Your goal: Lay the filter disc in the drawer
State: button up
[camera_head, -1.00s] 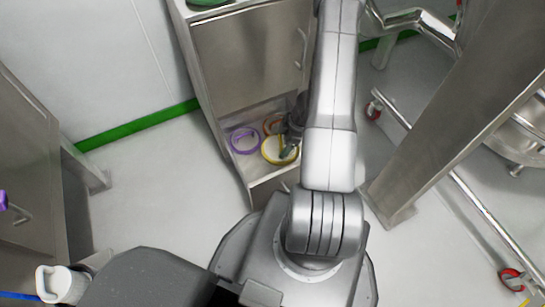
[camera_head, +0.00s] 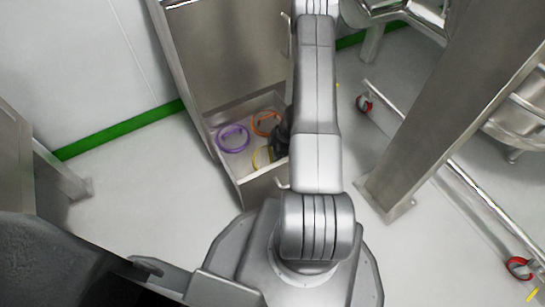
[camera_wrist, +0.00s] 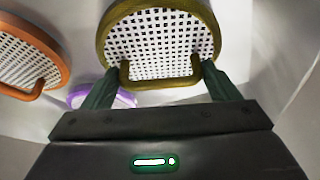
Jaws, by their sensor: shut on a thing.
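The filter disc, a yellow-rimmed white mesh disc (camera_wrist: 160,42), fills the top middle of the wrist view. My gripper (camera_wrist: 158,82) is shut on its yellow handle, with one dark green finger at each end. In the head view the yellow disc (camera_head: 261,158) shows inside the open drawer (camera_head: 262,189), near its front. My gripper (camera_head: 281,142) and arm hide its right part. I cannot tell whether the disc touches the drawer floor.
A purple-rimmed disc (camera_head: 233,138) and an orange-rimmed disc (camera_head: 266,123) lie in the drawer; they also show in the wrist view at left, purple (camera_wrist: 86,93) and orange (camera_wrist: 28,55). The steel cabinet front (camera_head: 225,55) rises behind. A steel post (camera_head: 450,100) stands to the right.

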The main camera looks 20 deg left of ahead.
jog(key=shift+f, duration=0.35)
jog(key=o, duration=0.9)
jog(key=p+v, duration=0.8)
jog(key=v, duration=0.4)
jog(key=shift+a+r, duration=0.1)
jog(key=shift+r, duration=0.05)
